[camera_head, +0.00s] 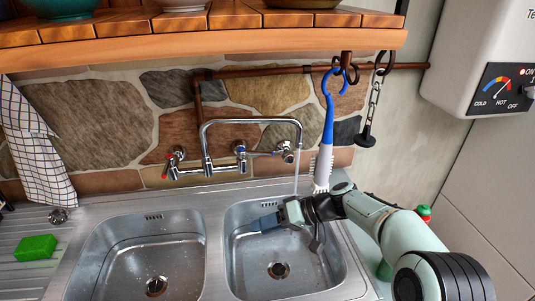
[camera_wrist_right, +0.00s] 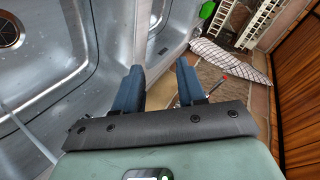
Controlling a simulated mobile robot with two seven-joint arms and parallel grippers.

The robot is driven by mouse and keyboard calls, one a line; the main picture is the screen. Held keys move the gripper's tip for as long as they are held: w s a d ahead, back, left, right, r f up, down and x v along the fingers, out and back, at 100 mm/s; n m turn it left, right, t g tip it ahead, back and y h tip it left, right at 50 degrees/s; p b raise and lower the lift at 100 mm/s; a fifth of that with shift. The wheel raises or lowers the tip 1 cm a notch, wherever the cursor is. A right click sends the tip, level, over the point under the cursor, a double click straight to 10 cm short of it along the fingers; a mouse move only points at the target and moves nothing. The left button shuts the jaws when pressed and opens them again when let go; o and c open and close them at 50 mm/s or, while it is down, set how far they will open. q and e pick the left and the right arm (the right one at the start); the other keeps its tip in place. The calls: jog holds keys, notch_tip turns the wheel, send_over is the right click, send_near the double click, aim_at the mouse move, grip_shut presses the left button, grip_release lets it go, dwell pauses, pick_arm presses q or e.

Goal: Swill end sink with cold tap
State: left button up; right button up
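The right-hand basin (camera_head: 240,262) of the steel double sink has its drain (camera_head: 278,270) uncovered. The swan-neck spout (camera_head: 250,121) points over this basin, and a thin stream of water (camera_head: 296,172) falls from it. The stream also shows at the left of the right wrist view (camera_wrist_right: 28,136). The hot tap (camera_head: 170,158) has a red lever on the left. My right gripper (camera_head: 258,225) is over the right basin, its blue fingers (camera_wrist_right: 158,80) apart with nothing between them. My left gripper is out of view.
A blue-and-white brush (camera_head: 327,135) and a plug on a chain (camera_head: 367,132) hang from the rail behind. The left basin (camera_head: 110,262) is empty with water drops. A green sponge (camera_head: 36,247) lies on the drainer. A wooden shelf (camera_head: 230,38) overhangs, and a heater (camera_head: 470,55) is at right.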

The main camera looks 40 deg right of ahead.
aim_at(271, 155)
jog(key=w+d+r+m+t+h, duration=0.1)
jog(key=d+r+m+t+h, duration=0.2)
jog(key=d+r+m+t, duration=0.3)
jog(key=w+d+r+m+t+h, duration=0.1)
jog(key=d+r+m+t+h, duration=0.2)
jog(key=d, duration=0.5)
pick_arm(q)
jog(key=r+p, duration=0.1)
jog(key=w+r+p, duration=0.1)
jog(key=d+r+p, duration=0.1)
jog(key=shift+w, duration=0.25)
pick_arm(e)
jog(key=shift+m+y, duration=0.3)
jog(key=shift+m, duration=0.2)
jog(key=x, duration=1.3)
jog(key=shift+w+d+r, duration=0.15)
jog(key=shift+r, duration=0.1)
